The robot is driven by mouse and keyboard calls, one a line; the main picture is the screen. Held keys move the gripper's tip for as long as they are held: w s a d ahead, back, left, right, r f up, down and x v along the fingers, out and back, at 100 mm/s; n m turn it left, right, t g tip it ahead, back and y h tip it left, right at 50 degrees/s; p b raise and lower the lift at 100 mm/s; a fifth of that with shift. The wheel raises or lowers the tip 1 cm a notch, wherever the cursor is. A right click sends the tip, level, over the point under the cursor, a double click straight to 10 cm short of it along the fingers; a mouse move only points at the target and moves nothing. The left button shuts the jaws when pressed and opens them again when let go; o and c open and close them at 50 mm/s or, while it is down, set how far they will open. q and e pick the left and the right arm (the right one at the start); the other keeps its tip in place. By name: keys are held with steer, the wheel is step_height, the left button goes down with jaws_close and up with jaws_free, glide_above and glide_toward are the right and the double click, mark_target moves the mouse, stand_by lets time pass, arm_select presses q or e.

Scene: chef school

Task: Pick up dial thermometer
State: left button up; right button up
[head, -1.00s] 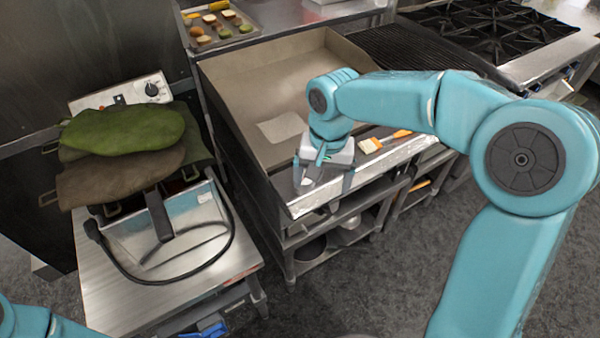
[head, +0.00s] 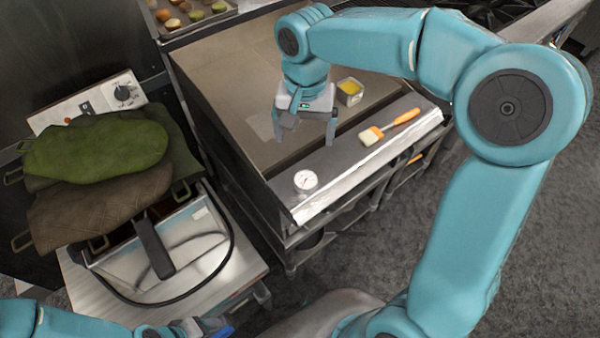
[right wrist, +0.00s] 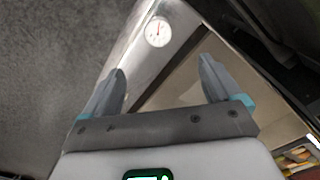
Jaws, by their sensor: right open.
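The dial thermometer (head: 305,180), with a round white face, lies on the steel front ledge of the griddle near its left corner. It also shows in the right wrist view (right wrist: 158,31), beyond the fingertips. My right gripper (head: 307,134) is open and empty, above the griddle's front part and behind the thermometer, not touching it. Its two spread fingers show in the right wrist view (right wrist: 162,70). My left gripper (head: 207,327) is partly visible at the bottom edge, and its jaws cannot be made out.
A brush with an orange handle (head: 390,127) lies right of the thermometer on the ledge. A small container with yellow contents (head: 349,92) stands on the griddle (head: 225,75). At left, green and brown oven mitts (head: 95,147) cover a fryer. A tray of food (head: 165,30) is behind.

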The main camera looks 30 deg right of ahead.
glide_above(306, 181)
step_height(306, 181, down, 11)
steer(key=shift+w+r, duration=0.1)
steer(key=shift+s+a+f+p, duration=0.1)
steer(key=shift+s+f+p, duration=0.1)
steer(key=shift+f+p, duration=0.25)
steer(key=f, duration=0.4)
steer(key=shift+w+d+f+p, duration=0.2)
steer(key=shift+f+p, duration=0.1)
steer(key=shift+p, duration=0.05)
steer(key=shift+s+a, duration=0.1)
steer(key=shift+a, duration=0.05)
steer(key=c, duration=1.2)
